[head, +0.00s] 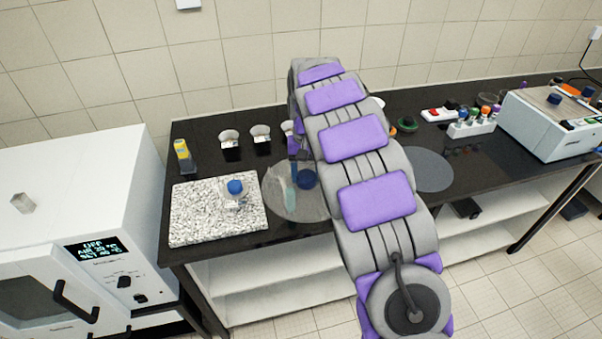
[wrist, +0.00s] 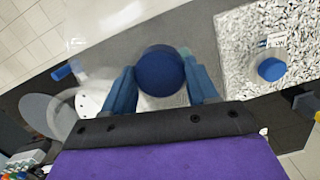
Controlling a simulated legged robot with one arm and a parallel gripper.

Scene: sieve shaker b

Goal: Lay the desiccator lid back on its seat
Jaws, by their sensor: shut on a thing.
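My gripper (wrist: 162,85) is shut on the blue round knob (wrist: 160,70) of the lid, with one blue finger on each side of it. In the head view the knob (head: 306,180) shows beside my arm. The clear lid (head: 280,207) appears as a pale translucent disc below it, right of the speckled slab; its height above the bench is hard to tell. In the wrist view a clear round vessel with a white perforated plate (wrist: 88,104), seemingly the desiccator base, lies left of my gripper. Its seat is partly hidden by my gripper, and my arm hides that area in the head view.
A speckled stone slab (head: 188,215) bears a blue-capped bottle (head: 235,187). A grey disc (head: 430,172) lies right of my arm. Several small black-and-white cups (head: 261,134) and a yellow-grey device (head: 184,156) stand behind. A tube rack (head: 471,127) and white instrument (head: 545,122) are at right.

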